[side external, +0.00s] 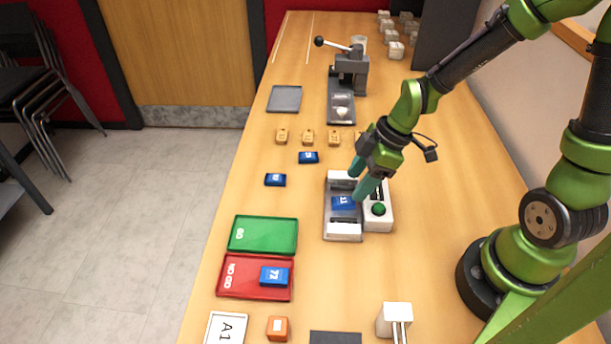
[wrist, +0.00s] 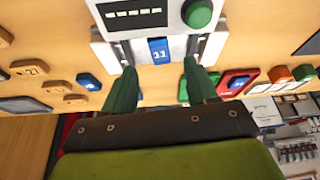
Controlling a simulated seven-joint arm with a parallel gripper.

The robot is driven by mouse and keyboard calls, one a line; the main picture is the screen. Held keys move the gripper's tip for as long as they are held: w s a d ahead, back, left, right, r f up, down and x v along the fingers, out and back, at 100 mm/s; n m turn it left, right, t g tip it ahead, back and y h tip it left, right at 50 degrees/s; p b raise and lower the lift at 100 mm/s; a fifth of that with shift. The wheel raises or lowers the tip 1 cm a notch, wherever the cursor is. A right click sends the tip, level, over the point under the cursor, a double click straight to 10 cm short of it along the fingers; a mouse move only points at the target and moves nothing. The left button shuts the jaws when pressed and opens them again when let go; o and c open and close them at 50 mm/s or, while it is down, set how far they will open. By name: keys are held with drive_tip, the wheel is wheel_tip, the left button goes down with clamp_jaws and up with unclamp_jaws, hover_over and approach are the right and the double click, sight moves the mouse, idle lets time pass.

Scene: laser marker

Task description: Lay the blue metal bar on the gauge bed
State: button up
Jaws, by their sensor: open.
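A blue metal bar (side external: 343,202) marked 11 lies on the grey gauge bed (side external: 343,226), between the bed's two white end blocks. It also shows in the wrist view (wrist: 159,51). My gripper (side external: 361,180) is open, with its teal fingers above the bed close to the bar. In the wrist view the fingers (wrist: 158,84) are apart, with the bar seen between and beyond them, and nothing is held. Two more blue bars lie on the table, one (side external: 308,157) farther back and one (side external: 275,180) to the left. Another blue bar (side external: 274,276), marked 77, lies in the red tray.
The gauge housing with a green button (side external: 378,209) adjoins the bed on the right. A green tray (side external: 262,247) and a red NO GO tray (side external: 228,290) are front left. Several wooden blocks (side external: 308,137) and a lever press (side external: 350,75) stand behind.

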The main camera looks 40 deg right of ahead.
drive_tip(key=v, duration=1.2)
drive_tip(key=s+r+m+t+h, duration=0.1)
drive_tip(key=s+r+m+t, duration=0.3)
drive_tip(key=m, duration=1)
wheel_tip(320, 180, up, 3)
drive_tip(key=shift+s+a+r+h, duration=0.1)
drive_tip(key=shift+s+a+h, duration=0.2)
drive_tip(key=shift+s+a, duration=0.15)
